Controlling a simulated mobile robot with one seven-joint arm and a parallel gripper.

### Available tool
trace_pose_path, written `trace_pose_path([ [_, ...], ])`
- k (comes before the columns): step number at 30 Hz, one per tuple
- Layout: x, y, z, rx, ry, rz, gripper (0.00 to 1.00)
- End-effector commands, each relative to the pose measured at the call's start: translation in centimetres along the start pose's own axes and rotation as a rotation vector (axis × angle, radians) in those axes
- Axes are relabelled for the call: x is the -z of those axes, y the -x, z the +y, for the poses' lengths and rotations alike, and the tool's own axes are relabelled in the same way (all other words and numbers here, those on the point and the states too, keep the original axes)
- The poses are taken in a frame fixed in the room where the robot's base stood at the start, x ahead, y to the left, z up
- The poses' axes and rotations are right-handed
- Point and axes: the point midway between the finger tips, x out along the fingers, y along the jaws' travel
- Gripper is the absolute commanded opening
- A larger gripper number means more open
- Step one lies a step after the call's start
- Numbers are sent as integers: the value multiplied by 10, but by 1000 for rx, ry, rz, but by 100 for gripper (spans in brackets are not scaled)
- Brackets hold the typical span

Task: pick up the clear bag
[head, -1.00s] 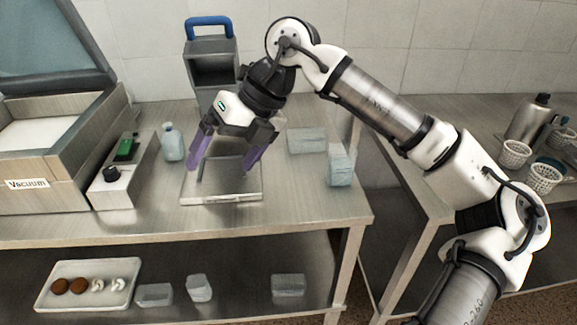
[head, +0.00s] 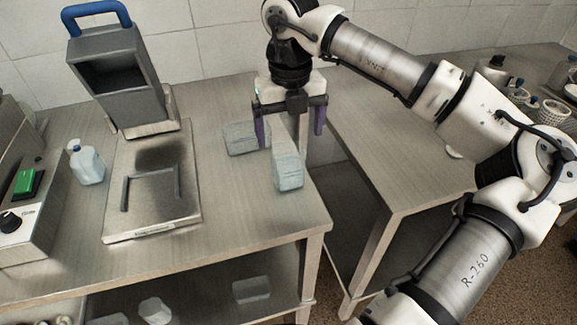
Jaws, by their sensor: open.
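A clear, pale bluish bag (head: 288,172) stands upright near the right edge of the table, narrowing toward its top. A second clear container or bag (head: 241,139) lies just behind and left of it. My gripper (head: 290,141) is open and empty, pointing down, with purple fingers. In the picture its fingers lie on either side of the upright bag's top; I cannot tell whether they are around it or behind it. The left finger partly covers the lying container.
A steel plate scale (head: 188,200) and a grey device with blue handle (head: 118,85) stand left. A clear bottle-like container (head: 87,165) is beside them. A lower shelf holds clear containers (head: 251,290). A gap separates this table from the right one (head: 400,180).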

Motion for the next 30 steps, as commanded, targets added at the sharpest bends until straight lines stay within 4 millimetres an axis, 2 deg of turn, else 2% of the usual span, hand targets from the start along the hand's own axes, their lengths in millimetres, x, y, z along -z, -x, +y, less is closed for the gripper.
trace_pose_path([
  [3,0,-18,0,-2,0,1,93],
  [11,0,-37,1,-3,1,1,93],
  [19,-3,-75,3,-3,1,1,93],
  [28,-3,-82,2,-1,0,0,93],
  [30,-3,-82,2,-1,0,0,85],
])
